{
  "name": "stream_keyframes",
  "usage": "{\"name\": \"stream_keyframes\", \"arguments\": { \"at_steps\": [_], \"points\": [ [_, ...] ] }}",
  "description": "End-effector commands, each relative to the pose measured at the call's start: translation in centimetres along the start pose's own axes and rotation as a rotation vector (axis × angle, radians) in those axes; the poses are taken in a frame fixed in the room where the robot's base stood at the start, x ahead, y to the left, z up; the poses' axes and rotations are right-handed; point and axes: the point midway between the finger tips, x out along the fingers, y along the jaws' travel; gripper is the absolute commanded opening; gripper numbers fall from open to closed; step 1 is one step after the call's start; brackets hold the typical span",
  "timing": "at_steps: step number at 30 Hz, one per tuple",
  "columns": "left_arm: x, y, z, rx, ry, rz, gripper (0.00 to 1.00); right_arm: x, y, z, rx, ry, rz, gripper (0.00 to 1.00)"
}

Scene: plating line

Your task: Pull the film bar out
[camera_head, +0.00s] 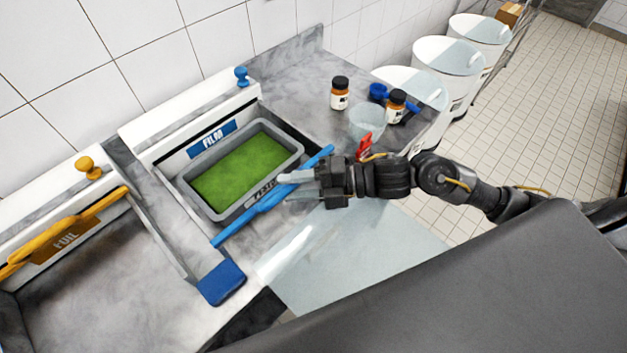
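The blue film bar (238,228) lies slantwise across the front edge of a grey tray (228,217) with green contents, away from the white box behind with the blue FILM label (211,139). My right gripper (284,188) comes in from the right. Its two pale fingers lie on either side of the bar near its middle, and it looks shut on it. The fingers and the gripper body hide part of the bar. Whether clear film stretches between box and bar is hard to tell. My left gripper is not in view.
A yellow bar (70,231) sits on the FOIL station at left. A blue square pad (221,283) is at the counter's front edge. White bins (447,60) stand beyond.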

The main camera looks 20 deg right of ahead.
Motion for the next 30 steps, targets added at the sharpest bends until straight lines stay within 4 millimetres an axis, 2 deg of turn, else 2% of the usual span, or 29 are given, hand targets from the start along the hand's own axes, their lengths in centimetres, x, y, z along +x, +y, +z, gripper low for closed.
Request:
{"name": "stream_keyframes", "arguments": {
  "at_steps": [9,15,21,30],
  "points": [
    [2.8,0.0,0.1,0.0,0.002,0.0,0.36,-6.2,-0.7,0.0,0.0,-0.001,-0.008,0.4],
    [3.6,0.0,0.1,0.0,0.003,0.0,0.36,-9.0,-0.5,-0.1,0.001,0.0,-0.005,0.4],
    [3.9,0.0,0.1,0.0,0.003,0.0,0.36,-10.0,-0.1,-0.1,-0.001,0.002,-0.002,0.4],
    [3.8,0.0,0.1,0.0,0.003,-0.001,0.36,-10.1,-0.1,-0.1,0.0,0.002,-0.001,0.4]
  ]
}}
